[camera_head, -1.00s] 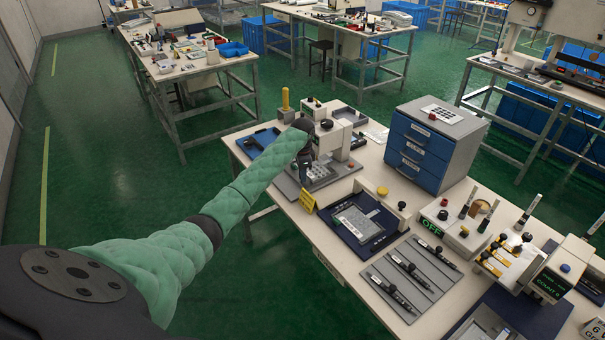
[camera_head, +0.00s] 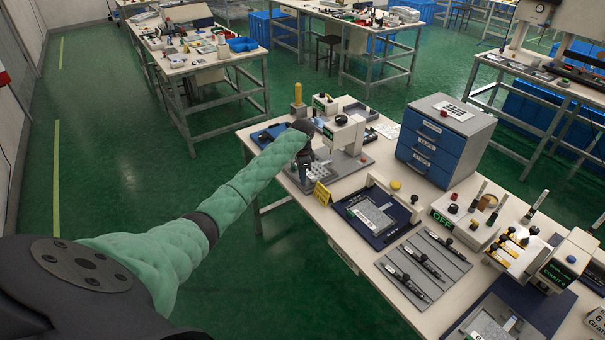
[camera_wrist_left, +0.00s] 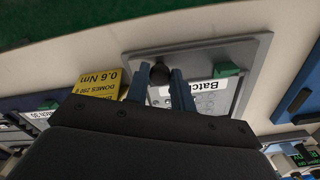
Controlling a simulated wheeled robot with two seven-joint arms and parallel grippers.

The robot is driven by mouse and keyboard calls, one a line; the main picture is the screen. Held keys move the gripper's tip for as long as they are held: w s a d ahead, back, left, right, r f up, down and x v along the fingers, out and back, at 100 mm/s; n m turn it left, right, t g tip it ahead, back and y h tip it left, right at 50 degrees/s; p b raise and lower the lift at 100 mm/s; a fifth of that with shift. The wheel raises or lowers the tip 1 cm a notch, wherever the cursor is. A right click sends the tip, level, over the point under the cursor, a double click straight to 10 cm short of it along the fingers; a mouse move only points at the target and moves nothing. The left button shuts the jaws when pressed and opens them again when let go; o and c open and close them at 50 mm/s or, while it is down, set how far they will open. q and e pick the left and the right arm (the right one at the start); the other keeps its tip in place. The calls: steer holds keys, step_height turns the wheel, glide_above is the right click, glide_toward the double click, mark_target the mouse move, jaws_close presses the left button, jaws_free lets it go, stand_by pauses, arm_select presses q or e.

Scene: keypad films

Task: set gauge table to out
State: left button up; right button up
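A gauge stand (camera_head: 345,133) in cream stands on the far left part of the workbench, over a grey plate (camera_head: 347,168). In the left wrist view the grey plate (camera_wrist_left: 255,60) carries a white label reading "Batch" (camera_wrist_left: 210,98) and a green block (camera_wrist_left: 227,84). My left gripper (camera_head: 306,168) points down at the plate's left side. In the wrist view a round black knob (camera_wrist_left: 159,73) lies between the tips of its two blue fingers (camera_wrist_left: 158,80). Whether the fingers press on the knob cannot be made out. My right gripper is not in view.
A yellow sign (camera_head: 322,193) stands close by my left gripper; in the wrist view it reads "0.6 Nm" (camera_wrist_left: 98,85). A dark blue tray (camera_head: 372,237), a blue drawer cabinet (camera_head: 425,150) and a box showing OFF (camera_head: 458,222) occupy the bench to the right.

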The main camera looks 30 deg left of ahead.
arm_select(q)
steer(key=o, duration=0.3)
steer(key=shift+s+a+f, duration=0.1)
steer(key=shift+s, duration=0.05)
steer(key=shift+o, duration=0.5)
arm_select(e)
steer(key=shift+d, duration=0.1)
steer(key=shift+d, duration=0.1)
arm_select(q)
steer(key=shift+r, duration=0.4)
step_height(320, 180, up, 6)
steer(key=b, duration=0.2)
steer(key=shift+f+b, duration=0.1)
steer(key=shift+b, duration=0.3)
steer(key=shift+r, duration=0.75)
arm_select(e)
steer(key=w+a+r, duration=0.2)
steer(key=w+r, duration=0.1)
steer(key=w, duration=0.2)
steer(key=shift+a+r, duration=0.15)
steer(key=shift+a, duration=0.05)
arm_select(q)
steer(key=shift+f, duration=0.1)
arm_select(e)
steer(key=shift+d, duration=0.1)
